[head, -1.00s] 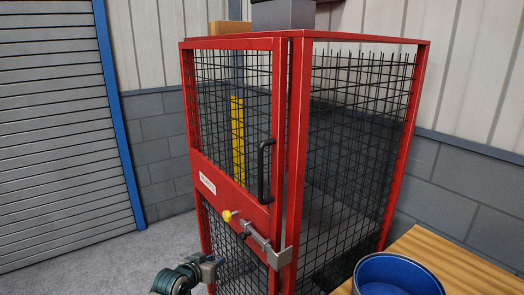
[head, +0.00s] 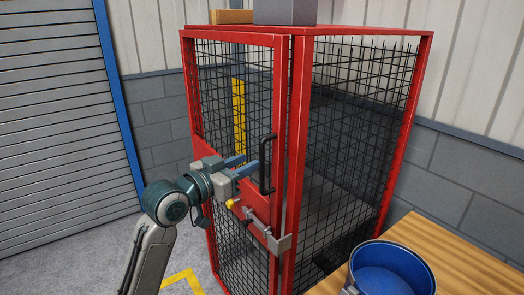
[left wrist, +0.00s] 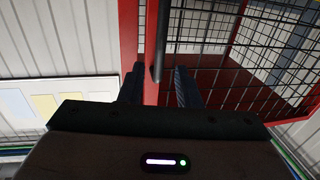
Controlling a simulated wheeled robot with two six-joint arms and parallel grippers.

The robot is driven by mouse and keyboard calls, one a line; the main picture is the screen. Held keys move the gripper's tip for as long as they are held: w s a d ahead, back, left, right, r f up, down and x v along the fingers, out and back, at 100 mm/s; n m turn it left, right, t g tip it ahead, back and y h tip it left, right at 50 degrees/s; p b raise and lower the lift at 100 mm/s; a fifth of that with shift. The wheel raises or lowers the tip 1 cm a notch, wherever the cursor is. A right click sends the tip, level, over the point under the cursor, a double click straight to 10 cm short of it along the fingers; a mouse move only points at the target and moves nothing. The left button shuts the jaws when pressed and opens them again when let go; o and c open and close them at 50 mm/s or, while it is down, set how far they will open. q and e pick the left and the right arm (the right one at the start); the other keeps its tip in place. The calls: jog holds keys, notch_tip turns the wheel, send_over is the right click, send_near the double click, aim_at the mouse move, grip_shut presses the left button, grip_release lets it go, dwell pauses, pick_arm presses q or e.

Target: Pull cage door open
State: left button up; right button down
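The red-framed cage door (head: 201,85) with black mesh stands upright at the front of the cage and looks shut or nearly so. Its black vertical handle (head: 266,178) is on the door's right side. My left gripper (head: 246,165) is open at the handle, coming from the left. In the left wrist view, the handle (left wrist: 158,60) shows between the two spread fingers of my left gripper (left wrist: 158,88); I cannot tell whether they touch it. Below, a grey latch bar (head: 262,232) and a yellow knob (head: 233,203) sit on the door. My right gripper is out of view.
A blue bin (head: 393,270) stands on a wooden table (head: 455,258) at the lower right, near the cage. A grey box (head: 285,11) sits on the cage top. A roller shutter (head: 55,130) is at the left. The floor left of the door is clear, with yellow marking.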

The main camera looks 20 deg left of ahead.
aim_at(260, 156)
pick_arm(q)
jog(key=p+x, duration=0.1)
jog(key=x, duration=0.4)
jog(key=shift+r+p, duration=0.15)
jog(key=shift+p, duration=0.25)
jog(key=shift+w+d, duration=0.3)
jog(key=shift+w, duration=0.35)
jog(key=shift+c, duration=0.4)
grip_shut()
